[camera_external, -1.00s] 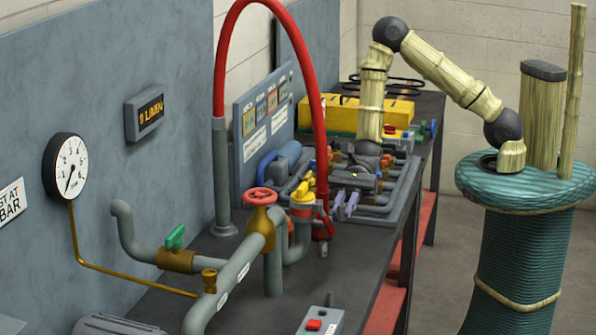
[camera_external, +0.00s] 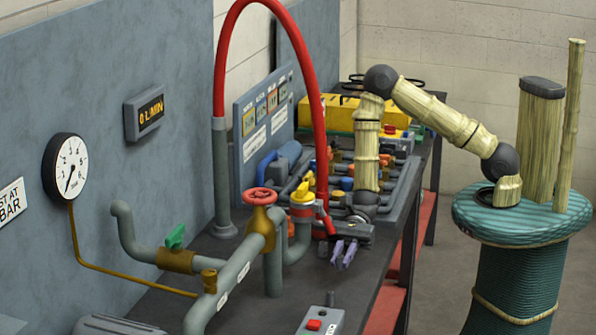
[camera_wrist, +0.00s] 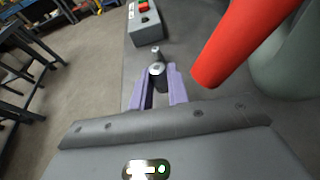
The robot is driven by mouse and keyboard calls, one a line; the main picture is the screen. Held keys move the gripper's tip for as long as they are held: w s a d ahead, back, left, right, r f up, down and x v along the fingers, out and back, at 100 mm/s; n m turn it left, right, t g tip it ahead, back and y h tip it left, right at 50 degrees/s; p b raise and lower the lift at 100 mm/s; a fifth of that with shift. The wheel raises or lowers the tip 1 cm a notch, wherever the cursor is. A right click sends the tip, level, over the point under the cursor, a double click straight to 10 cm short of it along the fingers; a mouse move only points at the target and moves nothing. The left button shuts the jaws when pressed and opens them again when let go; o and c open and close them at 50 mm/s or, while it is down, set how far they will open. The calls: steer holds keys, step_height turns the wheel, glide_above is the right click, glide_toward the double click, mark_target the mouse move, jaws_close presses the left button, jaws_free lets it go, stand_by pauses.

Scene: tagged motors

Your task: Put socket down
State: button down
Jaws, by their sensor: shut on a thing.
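My gripper (camera_external: 343,255) has two purple fingers, which also show in the wrist view (camera_wrist: 158,92). They are shut on a small grey metal cylinder, the socket (camera_wrist: 157,72), whose round end shows between them. In the external view the socket is too small to make out between the fingers. The gripper is over the dark bench top (camera_external: 300,268), just right of the red hose's lower end. I cannot tell whether the socket touches the bench.
A grey box with a red button (camera_external: 318,322) stands near the front, with a short grey peg (camera_wrist: 155,52) before it in the wrist view. The red hose (camera_wrist: 230,45) and a grey pipe (camera_wrist: 290,65) are close at right there. A parts tray (camera_external: 402,190) lies behind.

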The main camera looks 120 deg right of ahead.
mark_target(341, 283)
steer(key=shift+f+b, duration=1.6)
steer(key=shift+f, duration=0.6)
steer(key=shift+f, duration=0.1)
steer(key=c, duration=1.3)
jaws_free()
steer(key=shift+c, duration=0.2)
